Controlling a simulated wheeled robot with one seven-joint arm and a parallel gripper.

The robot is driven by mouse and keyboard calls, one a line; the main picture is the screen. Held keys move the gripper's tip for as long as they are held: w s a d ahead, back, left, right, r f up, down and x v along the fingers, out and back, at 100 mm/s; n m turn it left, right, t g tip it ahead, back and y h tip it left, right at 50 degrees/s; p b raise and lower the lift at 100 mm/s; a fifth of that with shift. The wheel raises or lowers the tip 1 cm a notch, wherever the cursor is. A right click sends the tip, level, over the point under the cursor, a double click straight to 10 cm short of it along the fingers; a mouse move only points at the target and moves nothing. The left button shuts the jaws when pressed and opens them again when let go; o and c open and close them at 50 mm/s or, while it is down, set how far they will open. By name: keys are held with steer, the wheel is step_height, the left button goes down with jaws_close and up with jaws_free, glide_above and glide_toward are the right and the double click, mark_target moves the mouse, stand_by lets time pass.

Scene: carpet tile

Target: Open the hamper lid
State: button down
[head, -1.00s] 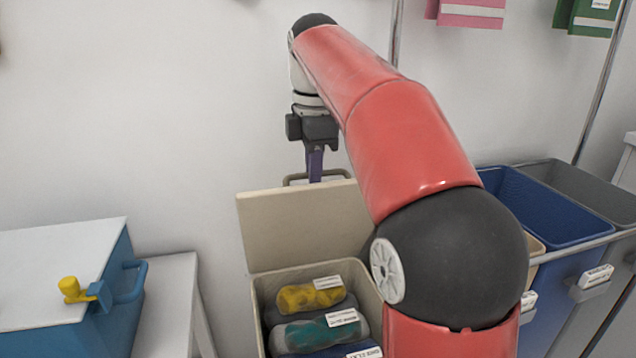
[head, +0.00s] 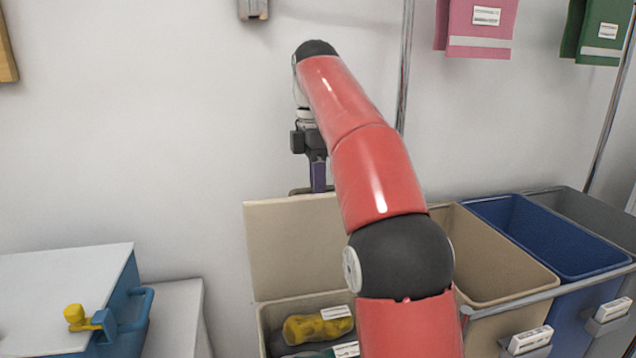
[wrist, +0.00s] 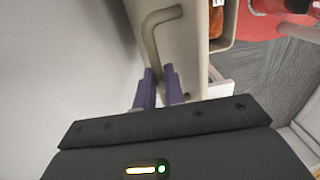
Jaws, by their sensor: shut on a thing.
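The hamper (head: 262,318) is a beige bin below the middle of the head view, with rolled items inside. Its beige lid (head: 285,250) stands raised, close to upright, near the white wall. A bar handle (head: 298,191) is on the lid's top edge; it also shows in the wrist view (wrist: 152,35). My gripper (head: 318,178) is at this handle. In the wrist view its two purple fingers (wrist: 160,80) are closed about one end of the handle, beside the lid (wrist: 185,45). My arm hides the lid's right part and much of the hamper.
A tan bin (head: 500,255), a blue bin (head: 560,240) and a grey bin (head: 610,225) stand to the right behind a metal rail. A blue box with a white top (head: 60,290) and yellow knob stands at left. A white stand (head: 175,315) lies between.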

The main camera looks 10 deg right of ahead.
steer(key=shift+w+f, duration=0.15)
steer(key=shift+f, duration=0.25)
steer(key=c, duration=1.5)
jaws_free()
steer(key=shift+w, duration=0.15)
steer(key=shift+r, duration=0.15)
steer(key=shift+s, duration=0.25)
